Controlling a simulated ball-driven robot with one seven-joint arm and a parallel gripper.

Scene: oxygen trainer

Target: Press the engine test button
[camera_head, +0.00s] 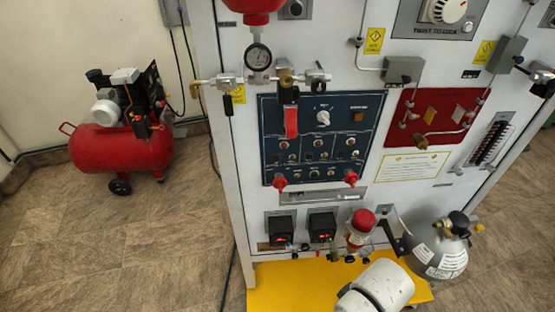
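The trainer's upright white panel (236,150) fills the middle and right of the view. A dark blue control panel (345,175) on it carries a white knob (323,118), an amber square button (359,116) and rows of small switches and knobs. The labels are too small to read, so I cannot tell which control is the engine test button. A red hanging tag or lever (291,122) covers part of the blue panel's upper left. My gripper is not in view. A white part of my arm shows at the bottom edge, in front of the trainer's foot.
A yellow base (290,285) sticks out at the trainer's foot. A grey gas cylinder (440,252), two black boxes (322,226) and a red-capped filter (362,222) protrude low down. Gauge pipework (258,57) juts out above. A red compressor (120,148) stands left; floor between is clear.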

